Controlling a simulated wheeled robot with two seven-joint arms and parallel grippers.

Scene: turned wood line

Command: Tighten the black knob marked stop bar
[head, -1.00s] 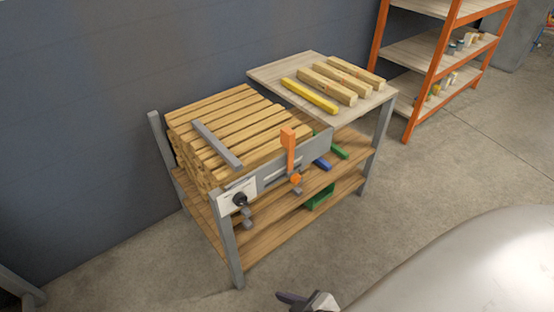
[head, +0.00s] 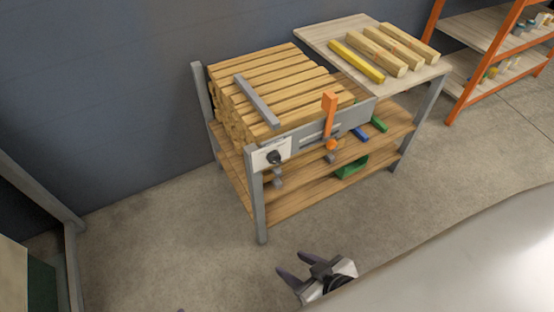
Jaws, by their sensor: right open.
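The black knob (head: 274,157) sits on a white label plate (head: 262,163) at the front left corner of the wooden workstand. The writing on the plate is too small to read. A grey bar (head: 257,102) lies across the stacked wood strips above it. My right gripper (head: 283,279) is open and empty, low in the picture over the floor, below and apart from the knob.
An orange upright handle (head: 329,115) and an orange knob (head: 331,145) are on the stand's front rail. A side table (head: 318,36) holds a yellow bar (head: 357,62) and several wood pieces. A green bin (head: 351,167) is on the lower shelf. Floor in front is clear.

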